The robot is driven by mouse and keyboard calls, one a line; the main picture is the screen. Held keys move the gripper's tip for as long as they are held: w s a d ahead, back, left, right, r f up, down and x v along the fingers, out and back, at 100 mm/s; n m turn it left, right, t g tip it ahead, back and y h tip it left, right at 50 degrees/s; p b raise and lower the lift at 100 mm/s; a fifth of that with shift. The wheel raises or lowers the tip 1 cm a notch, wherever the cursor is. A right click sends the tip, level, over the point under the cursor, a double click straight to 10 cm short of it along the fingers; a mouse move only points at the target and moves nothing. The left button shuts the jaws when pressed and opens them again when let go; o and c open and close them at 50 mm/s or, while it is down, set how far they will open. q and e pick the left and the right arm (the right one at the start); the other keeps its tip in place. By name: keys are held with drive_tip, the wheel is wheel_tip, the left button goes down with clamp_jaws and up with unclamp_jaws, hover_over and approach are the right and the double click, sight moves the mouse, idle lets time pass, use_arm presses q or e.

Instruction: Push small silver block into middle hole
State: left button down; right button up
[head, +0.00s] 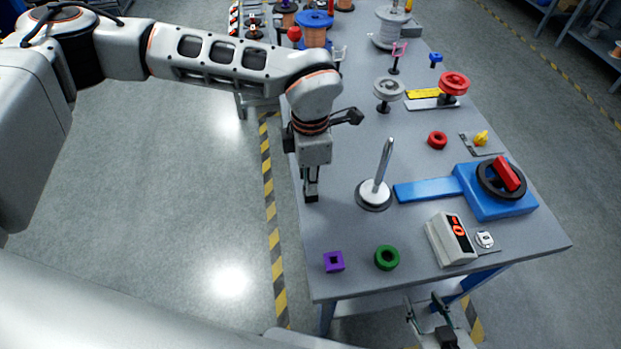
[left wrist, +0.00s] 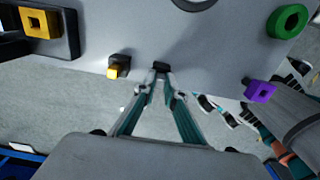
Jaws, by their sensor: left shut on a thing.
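My left gripper (head: 311,196) points down at the table's left edge, close to the tabletop. It is shut on a small dark block (left wrist: 161,66) at its fingertips; I cannot tell whether this is the silver block. In the left wrist view, a small black holder with a yellow end (left wrist: 117,68) and a black base with a yellow square ring (left wrist: 42,22) sit left of the fingertips. I cannot make out a middle hole. My right gripper (head: 425,303) is empty, with its fingers apart, below the table's front edge.
A purple square block (head: 334,262) and a green ring (head: 387,258) lie near the front edge. A metal post on a round base (head: 375,192) stands right of my left gripper. A blue clamp (head: 480,190), a white display box (head: 451,240) and a red ring (head: 437,140) are further right.

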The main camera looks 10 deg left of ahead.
use_arm(q)
drive_tip(key=c, duration=2.1)
unclamp_jaws()
drive_tip(key=shift+f, duration=0.1)
